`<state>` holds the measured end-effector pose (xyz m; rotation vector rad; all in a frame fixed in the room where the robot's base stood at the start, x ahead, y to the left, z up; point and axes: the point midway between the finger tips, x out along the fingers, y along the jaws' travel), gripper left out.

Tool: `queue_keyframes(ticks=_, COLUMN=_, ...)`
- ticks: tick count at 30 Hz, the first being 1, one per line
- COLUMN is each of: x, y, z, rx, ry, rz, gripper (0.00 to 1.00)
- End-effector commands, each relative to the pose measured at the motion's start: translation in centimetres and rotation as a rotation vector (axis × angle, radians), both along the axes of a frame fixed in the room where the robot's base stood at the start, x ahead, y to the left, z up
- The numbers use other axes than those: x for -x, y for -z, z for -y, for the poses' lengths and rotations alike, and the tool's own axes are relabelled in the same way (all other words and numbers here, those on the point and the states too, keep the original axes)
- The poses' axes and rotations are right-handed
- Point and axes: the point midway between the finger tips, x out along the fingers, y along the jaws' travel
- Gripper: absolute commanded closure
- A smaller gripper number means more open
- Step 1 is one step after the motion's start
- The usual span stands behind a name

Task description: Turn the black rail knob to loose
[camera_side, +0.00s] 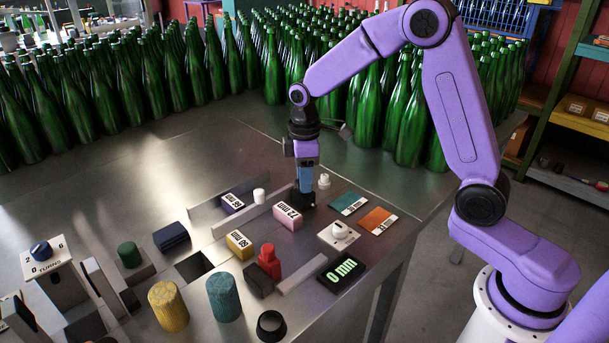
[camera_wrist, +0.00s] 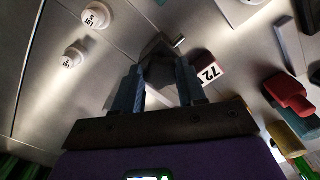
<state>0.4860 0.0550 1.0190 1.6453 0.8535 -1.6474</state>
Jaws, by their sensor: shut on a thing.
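The black rail knob (camera_side: 299,202) stands low on the steel table, beside the pink 72 mm block (camera_side: 287,215). My gripper (camera_side: 306,188) points down over it from above, and its fingertips reach the dark knob. In the wrist view my gripper (camera_wrist: 158,88) has its two blue-grey fingers on either side of a dark grey body (camera_wrist: 160,73), which looks like the same knob. The fingers and the shadow hide much of the knob. I cannot read its loose or tight setting.
The display reading 0 mm (camera_side: 344,271) and a white knob on a plate (camera_side: 338,235) stand in front. Teal (camera_side: 348,204) and orange (camera_side: 378,220) cards lie to the right. A red part (camera_side: 269,262) and a yellow block (camera_side: 240,244) stand nearer. Green bottles (camera_side: 400,110) crowd behind.

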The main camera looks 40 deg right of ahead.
Motion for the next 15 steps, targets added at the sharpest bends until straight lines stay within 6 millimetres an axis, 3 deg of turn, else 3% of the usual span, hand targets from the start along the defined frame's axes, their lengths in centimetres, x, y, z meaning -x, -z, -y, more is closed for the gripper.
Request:
queue_keyframes(ticks=9, x=-0.18, y=-0.19, z=-0.07, rx=-0.001, ry=-0.006, rz=0.008, gripper=0.9)
queue_keyframes(ticks=10, x=-0.18, y=-0.19, z=-0.07, rx=-0.001, ry=-0.006, rz=0.008, gripper=0.5)
queue_keyframes(ticks=11, x=-0.17, y=-0.19, z=-0.07, rx=-0.001, ry=-0.005, rz=0.008, gripper=0.4)
queue_keyframes(ticks=12, x=-0.16, y=-0.17, z=-0.07, rx=-0.001, ry=-0.005, rz=0.008, gripper=0.34)
queue_keyframes(ticks=15, x=-0.11, y=-0.12, z=-0.06, rx=0.0, ry=-0.004, rz=0.005, gripper=0.34)
